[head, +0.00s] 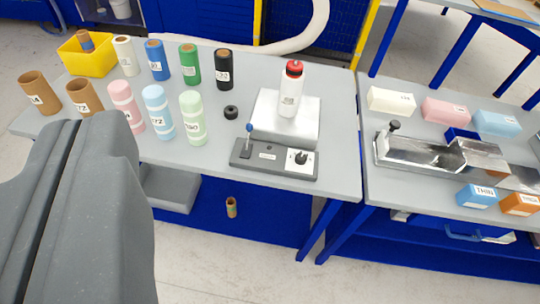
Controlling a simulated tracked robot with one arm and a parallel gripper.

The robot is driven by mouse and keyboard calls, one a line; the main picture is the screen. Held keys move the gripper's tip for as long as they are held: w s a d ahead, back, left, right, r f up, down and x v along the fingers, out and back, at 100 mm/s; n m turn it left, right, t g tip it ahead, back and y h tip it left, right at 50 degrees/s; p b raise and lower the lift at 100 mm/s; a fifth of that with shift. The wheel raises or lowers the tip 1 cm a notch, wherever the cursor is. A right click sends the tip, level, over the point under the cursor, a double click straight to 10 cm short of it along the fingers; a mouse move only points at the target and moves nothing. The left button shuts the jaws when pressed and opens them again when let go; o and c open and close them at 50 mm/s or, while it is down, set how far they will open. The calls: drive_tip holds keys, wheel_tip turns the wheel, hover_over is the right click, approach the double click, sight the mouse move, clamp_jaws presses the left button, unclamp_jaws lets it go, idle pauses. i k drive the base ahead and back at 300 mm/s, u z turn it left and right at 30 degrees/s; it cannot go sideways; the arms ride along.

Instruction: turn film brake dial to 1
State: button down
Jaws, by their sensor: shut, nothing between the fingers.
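The film brake dial (301,157) is a small black knob on a white square plate, at the right end of a dark grey control panel (268,163). The panel lies near the front edge of the grey table. Its scale is too small to read, so I cannot tell the setting. A blue-tipped lever (248,135) stands at the panel's left end. My gripper (85,215) is large and close at the lower left, well left of the dial and apart from it. Its fingers are together with nothing seen between them; it hides part of the table's left front.
A white bottle with a red cap (291,90) stands on a silver platform (265,125) behind the panel. Several coloured rolls (157,110) and a yellow bin (85,55) stand at left. A second table (385,185) at right holds foam blocks (446,110) and a metal fixture (430,150).

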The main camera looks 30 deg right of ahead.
sight(300, 158)
drive_tip(key=k, duration=1.4)
drive_tip(key=z, duration=0.55)
drive_tip(key=i, duration=1)
drive_tip(key=u, duration=0.05)
